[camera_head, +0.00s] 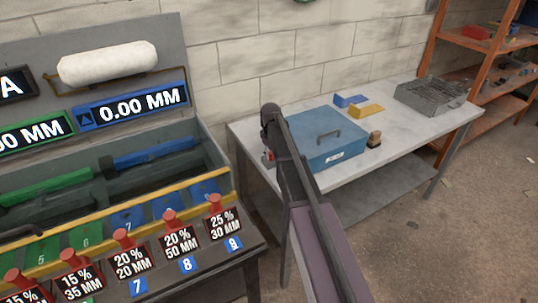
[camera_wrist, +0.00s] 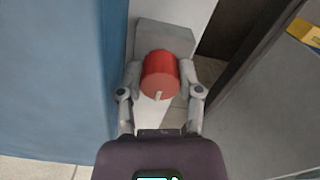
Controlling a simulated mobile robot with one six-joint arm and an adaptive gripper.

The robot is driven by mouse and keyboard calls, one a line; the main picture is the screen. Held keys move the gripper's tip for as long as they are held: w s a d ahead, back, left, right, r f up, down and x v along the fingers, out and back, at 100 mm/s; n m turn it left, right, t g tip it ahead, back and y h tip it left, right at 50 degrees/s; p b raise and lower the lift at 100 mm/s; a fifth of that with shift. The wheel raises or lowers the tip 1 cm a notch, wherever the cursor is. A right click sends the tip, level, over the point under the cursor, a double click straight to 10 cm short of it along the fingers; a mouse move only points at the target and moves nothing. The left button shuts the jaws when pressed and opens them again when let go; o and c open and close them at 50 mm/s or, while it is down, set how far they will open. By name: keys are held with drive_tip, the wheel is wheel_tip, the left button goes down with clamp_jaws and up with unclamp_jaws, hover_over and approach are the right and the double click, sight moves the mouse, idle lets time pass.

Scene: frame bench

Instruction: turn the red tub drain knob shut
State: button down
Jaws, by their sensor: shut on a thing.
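The red drain knob (camera_wrist: 160,80) sits in front of a grey block (camera_wrist: 166,34) in the wrist view. A short pale mark on the knob's near face points down and slightly left. My gripper (camera_wrist: 160,68) has one finger on each side of the knob and is shut on it. In the head view my arm hides most of the knob area.
The grey bench (camera_head: 395,135) also holds a blue and a yellow holder (camera_head: 367,110), a small brush-like item (camera_head: 374,139) and a grey metal basket (camera_head: 432,93). A gauge stand (camera_head: 75,150) with red knobs stands left. Orange shelves (camera_head: 497,65) stand right.

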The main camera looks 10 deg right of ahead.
drive_tip(key=shift+w+a, duration=0.15)
drive_tip(key=shift+w, duration=0.05)
drive_tip(key=shift+c, duration=1.3)
unclamp_jaws()
drive_tip(key=shift+s, duration=0.1)
drive_tip(key=shift+s+r, duration=0.1)
drive_tip(key=shift+s, duration=0.05)
